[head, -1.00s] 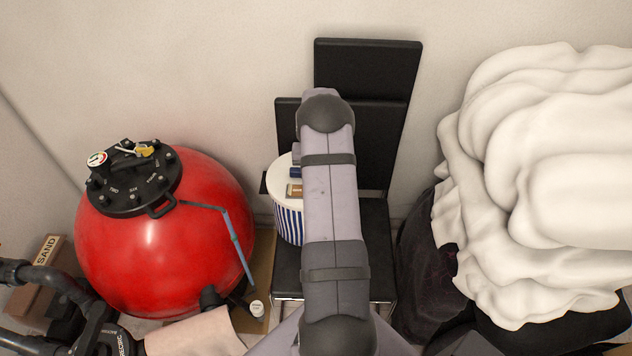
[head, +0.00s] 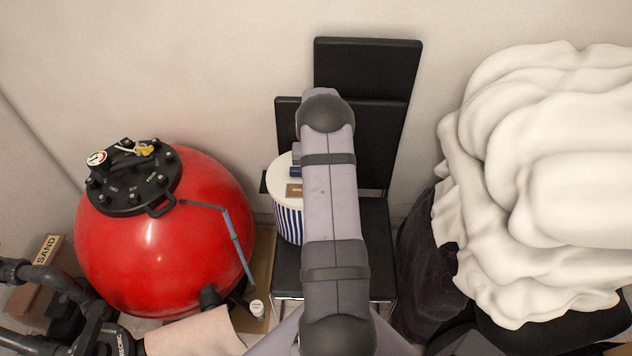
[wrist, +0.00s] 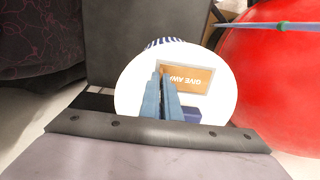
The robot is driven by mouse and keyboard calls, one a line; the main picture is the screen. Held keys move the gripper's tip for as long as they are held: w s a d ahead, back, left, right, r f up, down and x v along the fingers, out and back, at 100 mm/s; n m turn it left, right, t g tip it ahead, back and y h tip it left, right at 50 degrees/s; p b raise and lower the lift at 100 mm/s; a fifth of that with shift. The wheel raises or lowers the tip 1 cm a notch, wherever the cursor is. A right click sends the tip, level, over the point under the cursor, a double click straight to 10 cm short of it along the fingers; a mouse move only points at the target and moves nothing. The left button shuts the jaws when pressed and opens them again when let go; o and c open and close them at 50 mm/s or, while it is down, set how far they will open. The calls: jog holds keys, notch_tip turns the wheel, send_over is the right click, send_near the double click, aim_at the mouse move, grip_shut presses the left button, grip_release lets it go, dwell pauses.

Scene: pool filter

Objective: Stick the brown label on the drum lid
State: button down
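The drum is a round tub with blue and white stripes and a white lid (head: 282,182), and it stands on a black chair. The lid (wrist: 135,90) fills the middle of the wrist view. The brown label (wrist: 195,77) reads "GIVE AW…", upside down there, with a greyish border along its right and lower edges. In the head view the label (head: 294,190) shows just left of my arm. My gripper (wrist: 160,68) points down at the lid, its blue-grey fingers close together at the label's left edge. Whether the label touches the lid is hard to tell.
A dark blue block (wrist: 193,114) lies on the lid beside the fingers. A red filter tank (head: 165,250) with a black valve top stands left. A white draped heap (head: 550,190) stands right. The black chair back (head: 365,75) rises behind the drum.

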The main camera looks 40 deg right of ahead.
jog(key=shift+s+f, duration=0.1)
jog(key=shift+f, duration=0.05)
jog(key=c, duration=1.9)
grip_release()
jog(key=shift+r+b, duration=0.9)
jog(key=shift+r, duration=2.8)
